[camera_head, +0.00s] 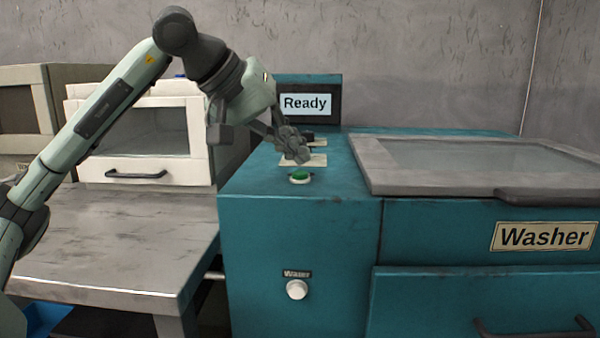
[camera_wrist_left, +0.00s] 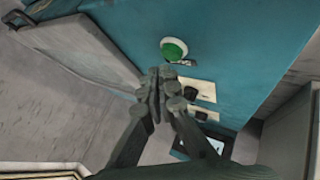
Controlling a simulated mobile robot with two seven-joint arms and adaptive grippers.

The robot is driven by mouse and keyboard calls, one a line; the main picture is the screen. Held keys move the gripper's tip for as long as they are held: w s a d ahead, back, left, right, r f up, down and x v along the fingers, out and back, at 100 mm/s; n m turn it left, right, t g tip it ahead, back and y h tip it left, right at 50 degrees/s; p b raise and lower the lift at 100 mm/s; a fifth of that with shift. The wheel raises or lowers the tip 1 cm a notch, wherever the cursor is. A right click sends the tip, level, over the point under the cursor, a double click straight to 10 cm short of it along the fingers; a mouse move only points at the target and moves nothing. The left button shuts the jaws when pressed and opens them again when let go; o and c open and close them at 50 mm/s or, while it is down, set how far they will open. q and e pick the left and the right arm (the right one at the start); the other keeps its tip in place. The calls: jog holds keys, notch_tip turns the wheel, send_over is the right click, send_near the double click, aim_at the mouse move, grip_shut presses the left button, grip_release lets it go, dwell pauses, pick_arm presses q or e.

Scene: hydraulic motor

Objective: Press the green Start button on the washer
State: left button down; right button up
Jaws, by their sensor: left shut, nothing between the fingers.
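The teal washer (camera_head: 290,230) stands in the middle and right of the head view. Its green Start button (camera_head: 300,176) sits on the top panel near the front edge. The button also shows in the left wrist view (camera_wrist_left: 174,49), just beyond the fingertips, uncovered. My left gripper (camera_head: 303,157) is shut and empty. Its fingertips are above the panel, close behind the button in the head view. I see a gap between fingertips and button in the wrist view (camera_wrist_left: 160,75). The screen (camera_head: 306,103) reads "Ready". My right gripper is not in view.
Switches on pale plates (camera_head: 303,160) lie behind the button, partly hidden by my gripper. A grey lid (camera_head: 480,165) with a handle covers the washer's right side. A white knob (camera_head: 297,290) labelled "Water" is on the front. A white cabinet (camera_head: 145,140) stands on the grey table (camera_head: 110,240) at left.

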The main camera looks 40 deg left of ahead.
aim_at(296, 173)
pick_arm(q)
jog(key=shift+f+b, duration=0.35)
jog(key=shift+f, duration=0.1)
jog(key=shift+f+b, duration=0.35)
jog(key=shift+f, duration=0.05)
dwell(0.7)
jog(key=shift+r, duration=0.1)
jog(key=shift+r+p, duration=0.75)
jog(key=shift+p, duration=0.1)
notch_tip(296, 173, up, 5)
jog(key=p, duration=0.5)
dwell(0.8)
